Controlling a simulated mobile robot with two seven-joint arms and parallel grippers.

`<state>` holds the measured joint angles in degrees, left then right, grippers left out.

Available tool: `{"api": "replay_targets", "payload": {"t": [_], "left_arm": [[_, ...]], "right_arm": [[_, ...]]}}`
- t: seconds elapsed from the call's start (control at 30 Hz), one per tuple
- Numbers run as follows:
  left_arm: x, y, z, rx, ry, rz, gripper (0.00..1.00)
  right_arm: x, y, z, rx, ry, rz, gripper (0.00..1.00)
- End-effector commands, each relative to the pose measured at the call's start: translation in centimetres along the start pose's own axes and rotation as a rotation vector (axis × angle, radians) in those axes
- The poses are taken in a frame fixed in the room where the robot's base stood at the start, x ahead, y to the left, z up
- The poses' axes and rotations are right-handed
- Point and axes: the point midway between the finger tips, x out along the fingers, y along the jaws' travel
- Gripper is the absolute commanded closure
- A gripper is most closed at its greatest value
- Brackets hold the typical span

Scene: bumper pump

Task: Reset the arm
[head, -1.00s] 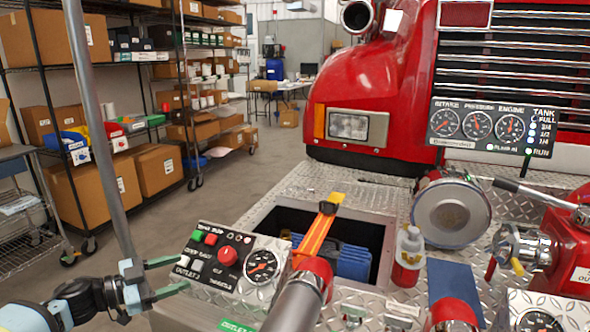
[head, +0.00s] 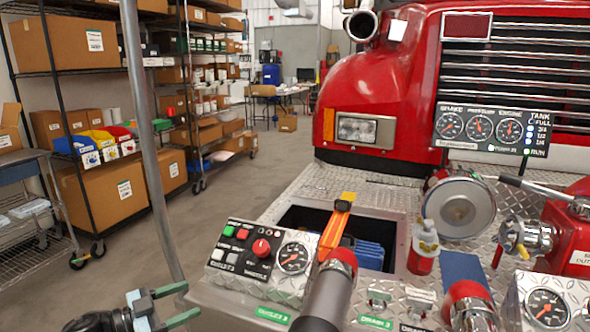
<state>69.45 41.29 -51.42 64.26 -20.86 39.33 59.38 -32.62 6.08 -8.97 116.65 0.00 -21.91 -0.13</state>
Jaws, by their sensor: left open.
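My left gripper (head: 192,300) is open and empty at the lower left, with its green-tipped fingers pointing right. It is beside the left end of the outlet control panel (head: 252,283), and a gap to the panel's side shows. The panel carries green and red buttons, a red throttle knob (head: 261,247) and a round gauge (head: 293,258). My right gripper is not in view.
The red truck (head: 400,80) stands behind a diamond-plate bumper (head: 300,185) with an open well. An orange-and-black lever (head: 338,228), a bottle (head: 423,250) and red-capped pipes are close by. A vertical pole (head: 150,140) and loaded shelves stand left.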

Motion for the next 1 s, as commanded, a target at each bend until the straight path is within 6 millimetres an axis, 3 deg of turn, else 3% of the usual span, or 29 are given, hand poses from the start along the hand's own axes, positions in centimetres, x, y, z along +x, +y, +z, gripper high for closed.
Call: {"api": "replay_targets", "payload": {"t": [0.27, 0.47, 0.77, 1.0], "left_arm": [[1.4, 8.2, 3.0, -0.085, 0.018, -0.067, 0.40], [1.0, 15.0, 4.8, -0.169, -0.006, -0.164, 0.40], [-2.5, 24.0, 6.5, -0.298, -0.125, -0.324, 0.40], [-7.4, 30.5, 7.1, -0.396, -0.284, -0.443, 0.40]], "right_arm": [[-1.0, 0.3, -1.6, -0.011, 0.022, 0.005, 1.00], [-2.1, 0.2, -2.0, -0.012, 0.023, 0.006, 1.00], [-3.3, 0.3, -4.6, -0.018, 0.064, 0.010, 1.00], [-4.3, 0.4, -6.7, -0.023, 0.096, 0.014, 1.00]]}}
